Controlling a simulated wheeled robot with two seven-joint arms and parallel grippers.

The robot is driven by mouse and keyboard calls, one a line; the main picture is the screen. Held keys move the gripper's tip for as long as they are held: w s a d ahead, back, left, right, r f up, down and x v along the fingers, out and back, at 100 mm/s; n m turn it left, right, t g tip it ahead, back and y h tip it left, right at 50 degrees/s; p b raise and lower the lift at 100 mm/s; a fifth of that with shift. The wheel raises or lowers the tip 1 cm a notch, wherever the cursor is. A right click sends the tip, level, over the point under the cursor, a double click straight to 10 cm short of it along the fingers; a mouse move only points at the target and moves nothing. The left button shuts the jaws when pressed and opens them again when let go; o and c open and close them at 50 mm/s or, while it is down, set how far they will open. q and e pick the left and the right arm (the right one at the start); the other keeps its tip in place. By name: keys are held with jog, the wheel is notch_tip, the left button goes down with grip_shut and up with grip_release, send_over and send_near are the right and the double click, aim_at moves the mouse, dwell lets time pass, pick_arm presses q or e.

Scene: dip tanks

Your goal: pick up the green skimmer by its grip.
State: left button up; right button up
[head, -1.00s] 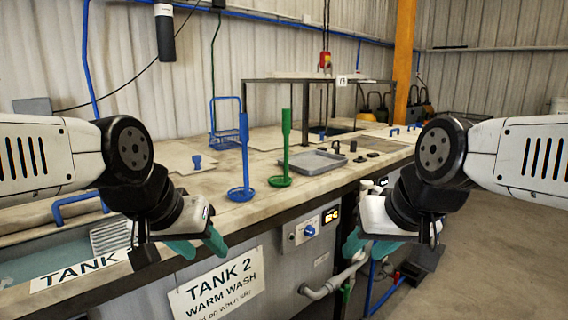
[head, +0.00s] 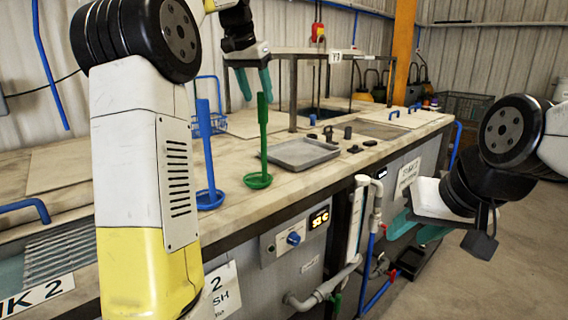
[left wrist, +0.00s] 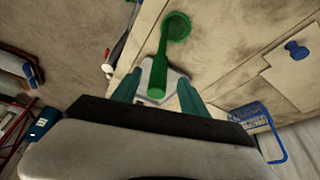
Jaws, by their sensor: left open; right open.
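The green skimmer (head: 263,138) stands upright on the bench, its round bowl at the bottom and its thicker grip at the top. My left gripper (head: 255,84) is open above and around the top of the grip, teal fingers pointing down. In the left wrist view the skimmer's grip (left wrist: 159,74) shows between the two spread fingers of the left gripper (left wrist: 158,80), with its bowl beyond. I cannot tell whether the fingers touch it. My right gripper (head: 414,230) is open and empty in front of the bench at the right.
A blue skimmer (head: 208,150) stands just left of the green one. A grey tray (head: 303,153) lies to its right. A blue wire basket (head: 217,124) and a raised metal frame (head: 293,95) stand behind.

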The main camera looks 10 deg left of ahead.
aim_at(266, 115)
pick_arm(q)
jog(key=shift+w+d+f, duration=0.1)
jog(key=shift+w, duration=0.35)
jog(key=shift+w+f, duration=0.15)
jog(key=shift+f, duration=0.2)
jog(key=x, duration=0.6)
jog(key=shift+w+d+f, duration=0.1)
jog(key=shift+d+f, duration=0.1)
jog(key=shift+f, duration=0.15)
grip_shut()
jog(key=shift+r, duration=0.1)
dwell(0.3)
